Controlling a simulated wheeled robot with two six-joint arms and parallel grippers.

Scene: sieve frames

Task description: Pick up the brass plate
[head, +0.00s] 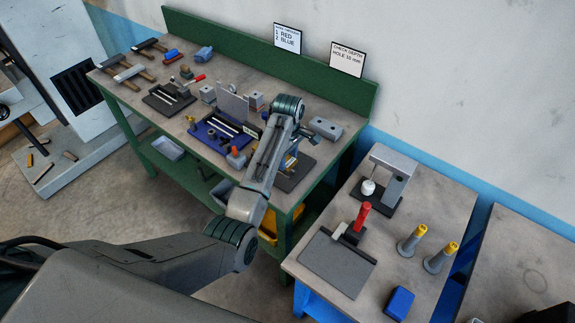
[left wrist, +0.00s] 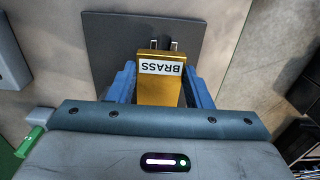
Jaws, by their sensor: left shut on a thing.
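The brass plate (left wrist: 160,92) is a gold-coloured block with a white label reading BRASS, seen upside down in the left wrist view. My left gripper (left wrist: 163,88) has its blue fingers on both sides of the plate and is shut on it. Behind the plate lies a dark grey mat (left wrist: 110,35); whether the plate touches it I cannot tell. In the head view my left gripper (head: 290,160) is over the right end of the green bench, mostly hidden by its own arm. My right gripper is not in view.
The green bench (head: 335,85) carries a blue fixture (head: 208,135), a grey block (head: 325,128) and several hammers at the far left. A blue-legged table (head: 390,255) to the right holds a grey stand (head: 395,165), a red-handled tool (head: 362,215) and yellow-topped cylinders.

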